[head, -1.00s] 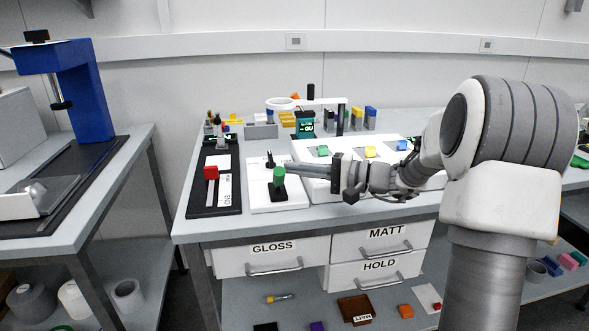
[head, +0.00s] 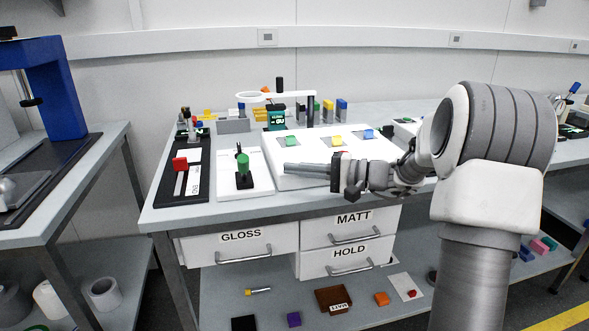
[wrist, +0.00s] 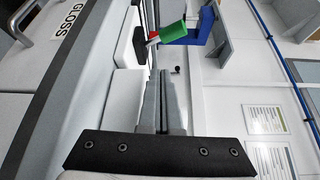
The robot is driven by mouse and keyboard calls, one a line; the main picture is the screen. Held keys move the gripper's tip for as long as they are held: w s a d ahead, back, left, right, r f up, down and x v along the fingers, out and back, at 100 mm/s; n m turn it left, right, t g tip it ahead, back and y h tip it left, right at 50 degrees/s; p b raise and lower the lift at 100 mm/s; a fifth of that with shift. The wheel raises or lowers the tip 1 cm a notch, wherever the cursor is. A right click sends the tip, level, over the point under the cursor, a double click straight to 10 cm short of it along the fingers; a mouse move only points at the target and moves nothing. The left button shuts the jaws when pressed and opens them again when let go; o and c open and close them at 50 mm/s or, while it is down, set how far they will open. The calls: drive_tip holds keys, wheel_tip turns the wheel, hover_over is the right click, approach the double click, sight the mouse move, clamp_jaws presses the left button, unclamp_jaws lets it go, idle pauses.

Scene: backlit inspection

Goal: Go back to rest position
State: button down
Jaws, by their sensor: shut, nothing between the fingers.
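My gripper (head: 287,169) points left over the front of the bench, in front of the white light panel (head: 270,178). Its long fingers are together with nothing between them. In the wrist view my gripper (wrist: 162,75) shows as two parallel fingers close together. A green-topped knob (head: 243,163) on a white base stands left of the fingertips, apart from them; it also shows in the wrist view (wrist: 173,32).
Green, yellow and blue pieces sit on the panel. A ring on an arm (head: 250,96) stands behind. Drawers labelled GLOSS (head: 240,248), MATT and HOLD are below.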

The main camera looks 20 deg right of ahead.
drive_tip(key=shift+s+a, duration=0.1)
drive_tip(key=shift+a, duration=0.2)
drive_tip(key=s+a+n+g+h, duration=0.5)
drive_tip(key=s+a, duration=0.4)
drive_tip(key=s, duration=0.4)
drive_tip(key=s+d+f+n+t+h, duration=0.1)
drive_tip(key=s+d+h, duration=0.3)
drive_tip(key=s, duration=0.5)
drive_tip(key=s+d+f+n+t+h, duration=0.1)
drive_tip(key=s+d+f+h, duration=0.1)
drive_tip(key=s+h, duration=0.55)
wheel_tip(320, 180, up, 27)
drive_tip(key=s+y+p, duration=0.1)
drive_tip(key=p, duration=2.5)
drive_tip(key=shift+s+d+f, duration=0.15)
drive_tip(key=shift+s, duration=0.05)
drive_tip(key=shift+d+y, duration=0.15)
drive_tip(key=shift+y, duration=0.1)
